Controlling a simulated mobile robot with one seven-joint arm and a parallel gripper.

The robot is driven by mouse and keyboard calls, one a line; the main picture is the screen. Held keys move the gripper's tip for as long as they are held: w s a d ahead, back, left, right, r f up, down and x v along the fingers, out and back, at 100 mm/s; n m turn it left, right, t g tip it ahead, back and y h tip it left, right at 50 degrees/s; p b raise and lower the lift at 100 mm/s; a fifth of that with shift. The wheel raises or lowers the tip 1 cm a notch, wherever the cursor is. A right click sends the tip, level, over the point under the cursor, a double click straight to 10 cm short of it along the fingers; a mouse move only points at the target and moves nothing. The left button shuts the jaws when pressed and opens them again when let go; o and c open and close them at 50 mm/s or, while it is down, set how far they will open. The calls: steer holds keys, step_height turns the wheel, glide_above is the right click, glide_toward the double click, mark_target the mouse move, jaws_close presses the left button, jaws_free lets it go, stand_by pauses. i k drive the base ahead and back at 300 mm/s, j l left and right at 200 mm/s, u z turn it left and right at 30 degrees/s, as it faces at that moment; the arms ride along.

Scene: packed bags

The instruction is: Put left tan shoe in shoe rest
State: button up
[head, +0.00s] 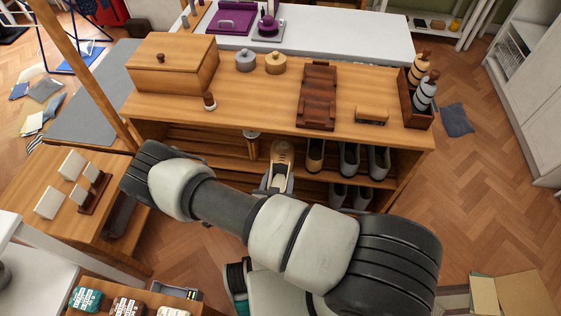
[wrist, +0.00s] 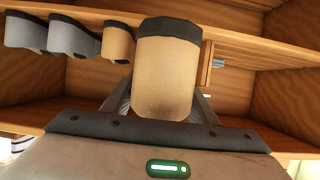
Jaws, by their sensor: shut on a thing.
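The left tan shoe (head: 281,158) is in my gripper (head: 277,182), at the front of the wooden shoe rest (head: 205,146). In the wrist view the tan shoe (wrist: 167,78) fills the middle between the two fingers (wrist: 163,104), with its dark rim at the top. The other tan shoe (head: 316,153) stands on the upper shelf just to the right, and it also shows in the wrist view (wrist: 117,43). I cannot tell whether the held shoe touches the shelf.
Grey shoes (head: 349,158) stand further right on the upper shelf, with more grey shoes (head: 338,194) below. A post-like object (head: 252,143) stands left of the held shoe. The shelf's left part looks free. The wooden top (head: 230,107) overhangs the shelves.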

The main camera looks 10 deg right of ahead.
mark_target(317, 91)
steer(key=k, duration=1)
